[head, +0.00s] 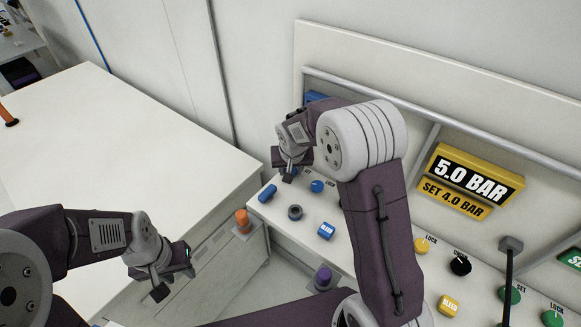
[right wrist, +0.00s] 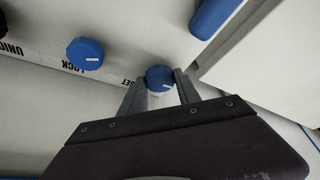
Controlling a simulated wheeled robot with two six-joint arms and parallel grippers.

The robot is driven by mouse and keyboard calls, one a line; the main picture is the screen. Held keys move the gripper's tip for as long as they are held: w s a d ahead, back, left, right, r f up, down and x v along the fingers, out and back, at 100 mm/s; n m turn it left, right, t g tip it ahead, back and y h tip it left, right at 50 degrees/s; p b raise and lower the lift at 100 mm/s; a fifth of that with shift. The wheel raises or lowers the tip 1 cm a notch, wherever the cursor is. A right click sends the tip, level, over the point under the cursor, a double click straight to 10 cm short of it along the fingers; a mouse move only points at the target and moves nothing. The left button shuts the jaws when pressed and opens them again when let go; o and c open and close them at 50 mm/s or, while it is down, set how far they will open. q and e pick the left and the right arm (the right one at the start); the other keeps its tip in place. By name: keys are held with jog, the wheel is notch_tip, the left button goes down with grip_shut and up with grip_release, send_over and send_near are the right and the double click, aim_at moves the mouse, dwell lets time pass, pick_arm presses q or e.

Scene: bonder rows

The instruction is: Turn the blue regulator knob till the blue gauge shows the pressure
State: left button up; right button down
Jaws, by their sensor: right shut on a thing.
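The blue knob (right wrist: 160,77) beside the SET label sits between the two fingertips of my right gripper (right wrist: 160,88) in the right wrist view. A blue box (head: 316,97), perhaps the blue gauge, shows only a corner behind my right arm; no reading is visible. My left gripper (head: 168,284) hangs empty at lower left, away from the panel; its finger gap is unclear.
A second blue knob (head: 317,186) stands close by, at LOCK. A blue handle (head: 267,193), a dark round port (head: 295,212) and a blue button (head: 326,231) are near. A yellow display (head: 467,183) reads 5.0 BAR, SET 4.0 BAR. A white cabinet (head: 110,140) fills the left.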

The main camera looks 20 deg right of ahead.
jog(key=n+p, duration=0.2)
jog(key=shift+d+r+y+p, duration=0.15)
jog(key=shift+r+y+p, duration=0.15)
jog(key=shift+y+p, duration=0.1)
jog(key=shift+f+n, duration=0.15)
jog(key=shift+n, duration=0.15)
jog(key=shift+w+f+n+y, duration=0.1)
jog(key=shift+f+n+y, duration=0.05)
jog(key=shift+n+y, duration=0.2)
jog(key=shift+f+n+b, duration=0.2)
jog(key=shift+n+b, duration=0.45)
jog(key=shift+b, duration=0.05)
jog(key=shift+d+n+y+b, duration=0.1)
jog(key=shift+n+y+b, duration=0.25)
jog(key=shift+n+b, duration=0.25)
pick_arm(q)
jog(key=shift+f+b, duration=0.1)
jog(key=shift+b, duration=0.45)
pick_arm(e)
jog(key=shift+r+n, duration=0.2)
jog(key=shift+n, duration=0.1)
